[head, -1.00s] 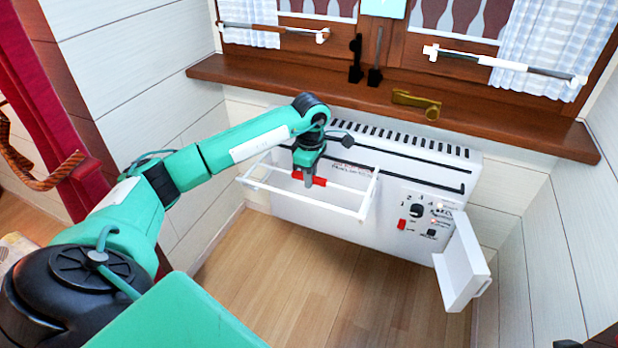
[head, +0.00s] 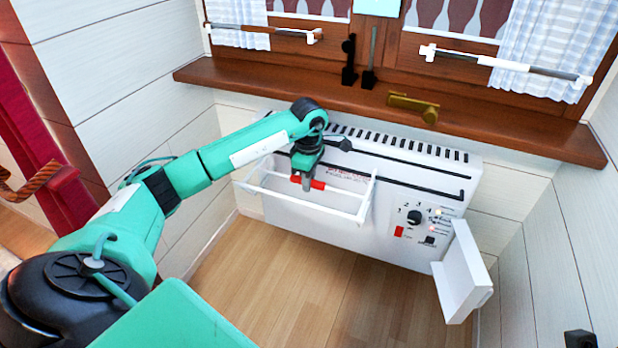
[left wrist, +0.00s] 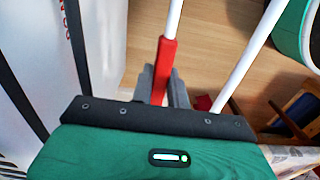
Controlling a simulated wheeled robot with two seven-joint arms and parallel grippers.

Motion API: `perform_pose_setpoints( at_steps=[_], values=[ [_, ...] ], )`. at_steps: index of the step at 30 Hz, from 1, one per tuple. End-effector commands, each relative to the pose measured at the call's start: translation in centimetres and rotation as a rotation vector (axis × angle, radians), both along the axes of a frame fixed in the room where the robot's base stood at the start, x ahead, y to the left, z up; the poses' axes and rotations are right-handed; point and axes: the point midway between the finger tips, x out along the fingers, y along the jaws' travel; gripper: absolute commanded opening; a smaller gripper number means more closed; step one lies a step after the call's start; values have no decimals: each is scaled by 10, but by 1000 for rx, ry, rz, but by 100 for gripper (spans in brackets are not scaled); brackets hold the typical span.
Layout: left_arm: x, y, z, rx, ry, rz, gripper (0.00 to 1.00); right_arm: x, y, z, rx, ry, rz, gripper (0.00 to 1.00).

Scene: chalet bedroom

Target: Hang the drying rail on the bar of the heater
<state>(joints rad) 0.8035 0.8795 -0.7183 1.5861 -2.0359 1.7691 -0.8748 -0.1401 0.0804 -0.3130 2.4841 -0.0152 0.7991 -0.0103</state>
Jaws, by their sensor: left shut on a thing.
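The drying rail (head: 300,202) is a white wire frame in front of the white heater (head: 340,228). My left gripper (head: 306,184) is shut on the red sleeve of the rail's rear rod. In the left wrist view the red sleeve (left wrist: 165,62) sits between the fingers, and the outer white rod (left wrist: 245,62) runs beside it. The heater's black bar (head: 420,186) runs along the upper front. The rail's ends sit close to the bar; I cannot tell whether they touch it. My right gripper is not in view.
The heater's small white door (head: 462,275) stands open at the right, below the control knob (head: 414,217). A wooden windowsill (head: 300,95) juts out above the heater. The wooden floor (head: 300,285) in front is clear.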

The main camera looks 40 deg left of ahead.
Motion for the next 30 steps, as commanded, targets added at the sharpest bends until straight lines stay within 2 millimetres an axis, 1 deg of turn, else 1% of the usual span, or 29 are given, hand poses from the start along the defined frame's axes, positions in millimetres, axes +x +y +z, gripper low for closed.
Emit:
perform_pose_setpoints(
  at_steps=[8,9,11,12,13,20,23,26,29,30],
  values=[
    [0,0,0,-1,-1,0,0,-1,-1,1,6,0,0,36],
    [0,0,0,-1,-1,0,20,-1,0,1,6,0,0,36],
    [0,0,0,-1,-1,0,32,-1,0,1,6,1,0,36],
    [0,0,0,-1,-1,0,40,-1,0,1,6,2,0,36],
    [0,0,0,-1,-1,0,42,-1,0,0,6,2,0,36],
    [0,0,-1,0,1,0,42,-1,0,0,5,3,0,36],
    [0,0,3,0,0,0,42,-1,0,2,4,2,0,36],
    [0,0,16,0,-2,0,42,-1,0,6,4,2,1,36],
    [1,0,36,0,-4,-1,42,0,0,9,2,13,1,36],
    [1,0,46,0,-4,-1,42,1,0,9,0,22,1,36]
  ],
)
